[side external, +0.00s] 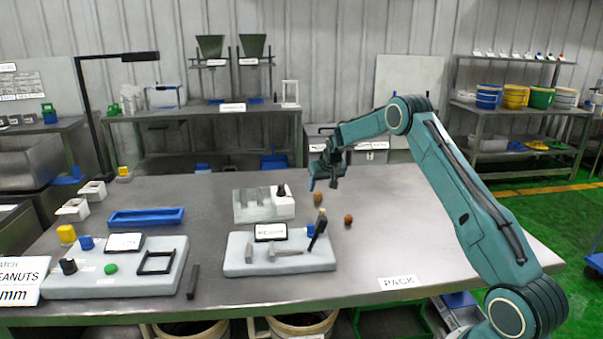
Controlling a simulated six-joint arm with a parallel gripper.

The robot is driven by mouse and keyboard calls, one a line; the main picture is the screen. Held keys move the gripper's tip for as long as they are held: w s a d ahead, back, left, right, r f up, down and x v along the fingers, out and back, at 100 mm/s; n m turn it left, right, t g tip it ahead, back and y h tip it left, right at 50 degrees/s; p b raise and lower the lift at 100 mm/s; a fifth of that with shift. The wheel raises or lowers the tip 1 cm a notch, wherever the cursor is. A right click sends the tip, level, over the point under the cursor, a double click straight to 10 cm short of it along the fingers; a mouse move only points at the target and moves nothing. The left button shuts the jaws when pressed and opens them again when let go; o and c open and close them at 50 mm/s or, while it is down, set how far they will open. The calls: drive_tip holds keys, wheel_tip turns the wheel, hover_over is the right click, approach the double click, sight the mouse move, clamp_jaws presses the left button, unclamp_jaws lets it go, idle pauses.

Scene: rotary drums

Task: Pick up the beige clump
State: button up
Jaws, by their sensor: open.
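A small tan-brown clump (317,198), the nearest match to the beige clump, lies on the grey metal table (400,225) right of the white block fixture. A darker reddish-brown lump (348,219) lies a little nearer the camera and to its right. My gripper (323,186) points down with its jaws open, just above and very close to the tan-brown clump. I cannot tell whether a finger touches it. Nothing shows between the fingers.
A white block fixture (252,208) stands left of the clump. A pale board (262,262) with a hammer-like tool and an upright dark handle (318,229) lies in front. A blue tray (146,217) is further left. The table's right side is clear.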

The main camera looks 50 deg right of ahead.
sight(319, 194)
drive_tip(key=shift+w+d+f, duration=0.15)
drive_tip(key=shift+w+f, duration=0.05)
drive_tip(key=shift+f, duration=0.2)
drive_tip(key=shift+x, duration=2.6)
drive_tip(key=shift+s, duration=0.15)
drive_tip(key=c, duration=1.1)
